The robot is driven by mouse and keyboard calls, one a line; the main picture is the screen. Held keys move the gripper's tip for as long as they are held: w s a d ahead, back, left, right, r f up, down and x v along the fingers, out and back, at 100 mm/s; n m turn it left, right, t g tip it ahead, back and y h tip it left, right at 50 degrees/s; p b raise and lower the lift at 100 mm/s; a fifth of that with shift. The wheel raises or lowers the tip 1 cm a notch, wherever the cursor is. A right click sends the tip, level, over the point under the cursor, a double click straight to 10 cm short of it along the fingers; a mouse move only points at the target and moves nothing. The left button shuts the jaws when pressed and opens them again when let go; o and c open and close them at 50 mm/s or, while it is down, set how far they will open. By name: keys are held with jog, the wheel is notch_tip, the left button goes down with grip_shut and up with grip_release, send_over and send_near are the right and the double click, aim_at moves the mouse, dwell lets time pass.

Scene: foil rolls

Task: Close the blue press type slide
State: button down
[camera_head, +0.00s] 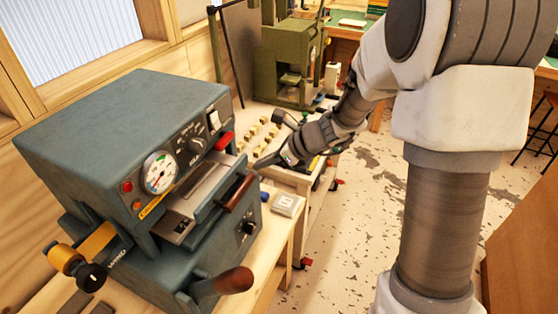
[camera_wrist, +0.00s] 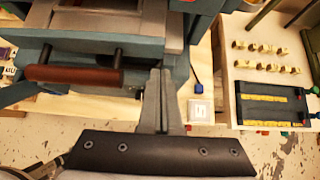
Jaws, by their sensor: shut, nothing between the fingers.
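The blue press (camera_head: 115,125) stands on the wooden bench at the left, with a dial and knobs on its front. Its slide (camera_head: 208,212) sticks out of the front below the panel, with a brown bar handle (camera_head: 240,193) along its outer edge. The wrist view shows the same handle (camera_wrist: 72,75) at the left and the slide's blue front edge above it. My gripper (camera_head: 262,163) is shut and empty. In the wrist view its fingertips (camera_wrist: 159,76) are just right of the handle's mount, apparently not on the handle; contact cannot be told.
A small white-grey box (camera_head: 285,204) lies on the bench right of the press. Several brass pieces (camera_head: 262,132) and a dark tray (camera_wrist: 272,104) lie on the bench beyond. A green machine (camera_head: 290,60) stands behind. A lower brown handle (camera_head: 232,281) juts out in front.

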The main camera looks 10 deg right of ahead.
aim_at(244, 156)
jog(key=shift+w+a, duration=0.35)
jog(key=shift+a, duration=0.25)
jog(key=w+a, duration=0.1)
jog(key=a, duration=0.1)
jog(key=w+a, duration=0.1)
jog(key=a, duration=0.1)
jog(key=shift+w, duration=0.15)
jog(key=shift+d, duration=0.25)
